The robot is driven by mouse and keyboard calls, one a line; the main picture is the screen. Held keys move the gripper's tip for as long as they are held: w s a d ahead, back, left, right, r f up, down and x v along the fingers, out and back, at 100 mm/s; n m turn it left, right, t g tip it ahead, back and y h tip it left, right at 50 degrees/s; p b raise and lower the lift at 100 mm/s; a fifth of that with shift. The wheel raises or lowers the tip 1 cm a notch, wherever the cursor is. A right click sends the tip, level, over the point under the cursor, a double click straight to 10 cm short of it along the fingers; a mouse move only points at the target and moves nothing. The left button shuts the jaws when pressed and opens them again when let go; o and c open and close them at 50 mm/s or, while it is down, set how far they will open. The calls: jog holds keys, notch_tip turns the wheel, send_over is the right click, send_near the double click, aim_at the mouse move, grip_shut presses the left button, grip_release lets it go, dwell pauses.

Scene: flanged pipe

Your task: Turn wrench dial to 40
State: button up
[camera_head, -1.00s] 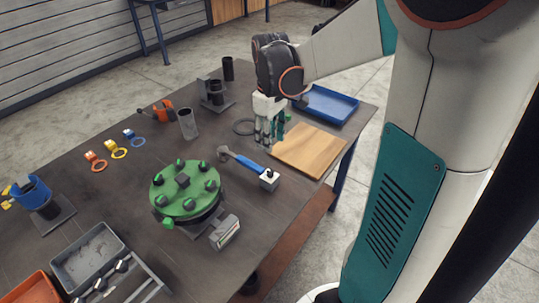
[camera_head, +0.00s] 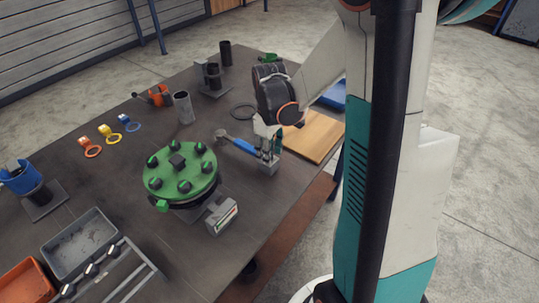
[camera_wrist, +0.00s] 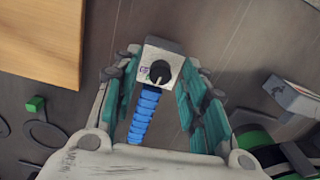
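The wrench (camera_head: 240,146) lies on the table with a grey head, a blue handle and a pale box at its near end. In the wrist view, the box (camera_wrist: 150,53) carries a round black dial (camera_wrist: 160,72) with a white pointer mark; the scale is too small to read. The blue handle (camera_wrist: 143,112) runs back between my fingers. My gripper (camera_head: 268,150) is over the box end. In the wrist view, my gripper (camera_wrist: 160,78) is open, with teal-padded fingers on either side of the dial and a visible gap to each side.
A green flange (camera_head: 180,172) with several black bolts stands left of the wrench. A small grey device with a display (camera_head: 222,216) sits near the front edge. A wooden board (camera_head: 312,135) lies to the right. Grey (camera_head: 80,244) and orange (camera_head: 24,282) bins are at lower left.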

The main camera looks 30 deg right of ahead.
jog(key=shift+f, duration=0.2)
grip_shut()
jog(key=shift+m, duration=1.6)
grip_release()
jog(key=shift+r, duration=0.1)
notch_tip(320, 180, up, 12)
